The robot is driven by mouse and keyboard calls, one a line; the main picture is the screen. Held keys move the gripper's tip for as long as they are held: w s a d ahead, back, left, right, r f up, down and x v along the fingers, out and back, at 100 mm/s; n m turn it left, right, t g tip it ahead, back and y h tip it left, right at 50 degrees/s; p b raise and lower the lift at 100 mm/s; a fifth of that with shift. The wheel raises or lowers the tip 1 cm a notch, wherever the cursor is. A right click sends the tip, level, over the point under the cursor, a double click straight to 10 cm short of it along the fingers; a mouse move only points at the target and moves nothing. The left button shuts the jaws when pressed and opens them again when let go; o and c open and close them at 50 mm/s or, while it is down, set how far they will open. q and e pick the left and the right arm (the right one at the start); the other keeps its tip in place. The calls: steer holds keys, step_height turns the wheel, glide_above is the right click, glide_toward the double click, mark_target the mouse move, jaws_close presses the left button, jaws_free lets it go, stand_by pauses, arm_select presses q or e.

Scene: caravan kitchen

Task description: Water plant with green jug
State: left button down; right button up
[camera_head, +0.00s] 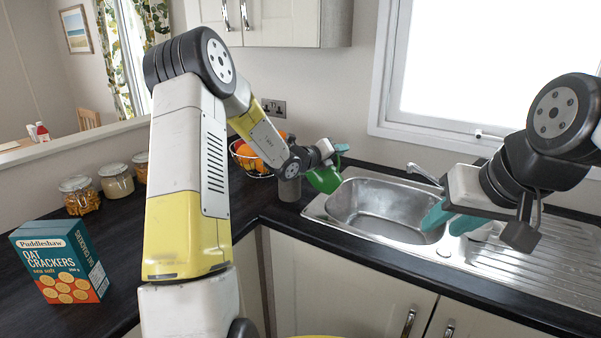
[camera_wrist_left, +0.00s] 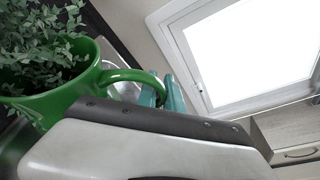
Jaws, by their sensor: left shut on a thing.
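The green jug (camera_head: 325,180) hangs from my left gripper (camera_head: 335,153), left of the sink, and looks tilted in the head view. In the left wrist view the jug (camera_wrist_left: 62,105) shows its rim and looped handle; the fingers' hold is mostly hidden. The plant's small grey-green leaves (camera_wrist_left: 42,45) show right at the jug's rim in the wrist view; I cannot tell whether they touch. In the head view my arm hides the leaves; a grey pot-like shape (camera_head: 289,188) stands under my wrist. My right gripper (camera_head: 452,219) is open and empty over the sink's right side.
The steel sink (camera_head: 345,205) has a tap (camera_head: 424,172) behind it and a drainer to the right. A wire basket of oranges (camera_head: 246,154) stands behind my left arm. A cracker box (camera_head: 60,262) and lidded jars (camera_head: 79,194) stand on the left counter.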

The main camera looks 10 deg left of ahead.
stand_by(0.4)
arm_select(q)
steer(key=s+d+f+m+g+y+p, duration=0.1)
steer(key=d+f+m+y+p, duration=0.1)
steer(key=d+f+m+y, duration=0.2)
steer(key=d+f+m, duration=0.3)
steer(key=f+m, duration=0.1)
steer(key=f, duration=0.1)
steer(key=shift+s+d+f+y, duration=0.2)
steer(key=shift+d+f+y, duration=0.1)
steer(key=shift+f, duration=0.05)
stand_by(0.6)
stand_by(4.5)
